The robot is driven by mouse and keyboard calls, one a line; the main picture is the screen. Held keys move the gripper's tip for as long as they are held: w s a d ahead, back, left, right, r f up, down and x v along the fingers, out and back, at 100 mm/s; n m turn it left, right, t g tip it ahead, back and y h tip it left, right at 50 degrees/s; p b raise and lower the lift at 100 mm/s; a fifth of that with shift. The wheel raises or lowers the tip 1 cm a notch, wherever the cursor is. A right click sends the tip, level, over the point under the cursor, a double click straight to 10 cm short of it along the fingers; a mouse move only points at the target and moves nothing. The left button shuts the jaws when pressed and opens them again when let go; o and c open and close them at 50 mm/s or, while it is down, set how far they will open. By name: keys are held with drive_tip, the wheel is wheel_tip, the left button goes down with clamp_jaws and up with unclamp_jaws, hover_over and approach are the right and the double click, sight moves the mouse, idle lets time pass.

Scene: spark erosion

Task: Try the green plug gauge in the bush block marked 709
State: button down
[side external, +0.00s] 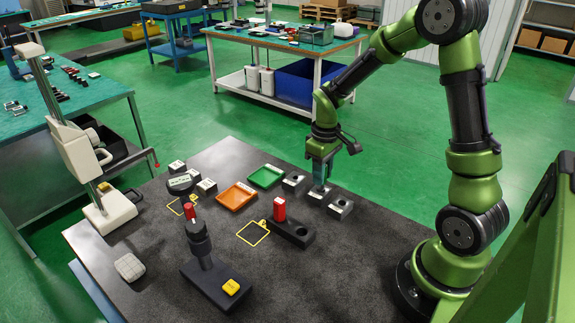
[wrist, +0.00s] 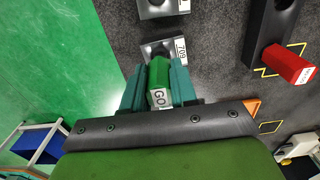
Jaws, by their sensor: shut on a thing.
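My gripper (side external: 321,178) is shut on the green plug gauge (wrist: 158,76), which has a white GO label and sits between the teal fingers in the wrist view. In the side view the fingers hide the gauge. The grey bush block (wrist: 155,47) just ahead of the gauge has a small label that seems to read 709. The gauge's end overlaps the block's near part in the wrist view; I cannot tell whether it touches or enters the bore. In the side view the fingers are over the middle block (side external: 317,196) of a row of three.
Other bush blocks (side external: 293,181) (side external: 340,207) flank the middle one. A red gauge (side external: 280,208) stands in a black holder (side external: 298,235). Green (side external: 265,176) and orange (side external: 237,196) trays lie left. A black stand (side external: 218,283) is at the front; the mat's front right is clear.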

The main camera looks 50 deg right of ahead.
drive_tip(key=shift+f, duration=0.9)
idle(0.8)
drive_tip(key=shift+r, duration=0.15)
idle(0.8)
drive_tip(key=shift+r, duration=2.35)
